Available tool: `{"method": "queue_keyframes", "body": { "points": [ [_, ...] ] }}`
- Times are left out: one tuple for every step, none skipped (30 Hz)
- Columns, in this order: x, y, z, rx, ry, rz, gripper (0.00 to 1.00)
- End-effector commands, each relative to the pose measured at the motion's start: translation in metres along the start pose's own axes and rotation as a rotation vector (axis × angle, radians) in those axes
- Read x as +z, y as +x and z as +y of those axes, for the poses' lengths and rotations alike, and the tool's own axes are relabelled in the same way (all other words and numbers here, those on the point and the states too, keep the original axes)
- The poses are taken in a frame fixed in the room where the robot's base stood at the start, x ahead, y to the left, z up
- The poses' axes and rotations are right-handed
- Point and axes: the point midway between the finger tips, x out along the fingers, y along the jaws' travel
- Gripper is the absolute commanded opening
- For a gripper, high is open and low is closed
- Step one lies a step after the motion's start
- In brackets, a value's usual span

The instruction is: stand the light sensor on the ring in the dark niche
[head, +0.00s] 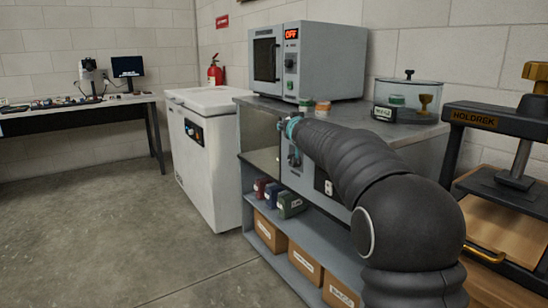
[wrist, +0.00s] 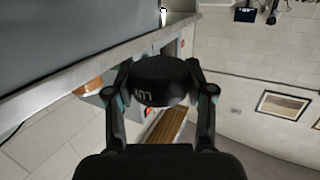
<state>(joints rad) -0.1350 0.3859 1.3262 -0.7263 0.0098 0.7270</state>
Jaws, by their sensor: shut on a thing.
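In the head view my gripper end (head: 292,142) is at the front of the grey cabinet, mostly hidden behind my arm. An open compartment (head: 258,130) with a pale inside shows just left of it; I cannot tell whether this is the dark niche. No ring can be made out in either view.
A white chest (head: 208,160) stands left, a black press (head: 500,125) right. The floor at left is clear.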

Motion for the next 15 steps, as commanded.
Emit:
{"method": "queue_keyframes", "body": {
  "points": [
    [0.002,0.001,-0.001,-0.005,-0.002,0.001,0.18],
    [0.003,0.001,-0.002,-0.009,-0.003,0.002,0.18],
    [0.004,0.002,-0.003,-0.014,-0.004,0.003,0.18],
    [0.006,0.002,-0.004,-0.018,-0.005,0.002,0.18],
    [0.007,0.002,-0.005,-0.023,-0.004,0.001,0.18],
    [0.009,0.003,-0.006,-0.029,-0.006,0.001,0.18],
    [0.010,0.003,-0.007,-0.034,-0.006,0.001,0.18],
    [0.012,0.004,-0.008,-0.038,-0.006,0.001,0.18],
    [0.013,0.004,-0.009,-0.044,-0.008,0.000,0.18],
    [0.015,0.005,-0.010,-0.048,-0.009,-0.001,0.18],
    [0.016,0.005,-0.011,-0.053,-0.008,-0.001,0.18],
    [0.018,0.005,-0.013,-0.060,-0.010,-0.002,0.18],
    [0.026,0.007,-0.016,-0.076,-0.010,-0.005,0.18],
    [0.031,0.009,-0.019,-0.090,-0.013,-0.006,0.18],
    [0.037,0.010,-0.023,-0.108,-0.014,-0.006,0.18]
  ]
}}
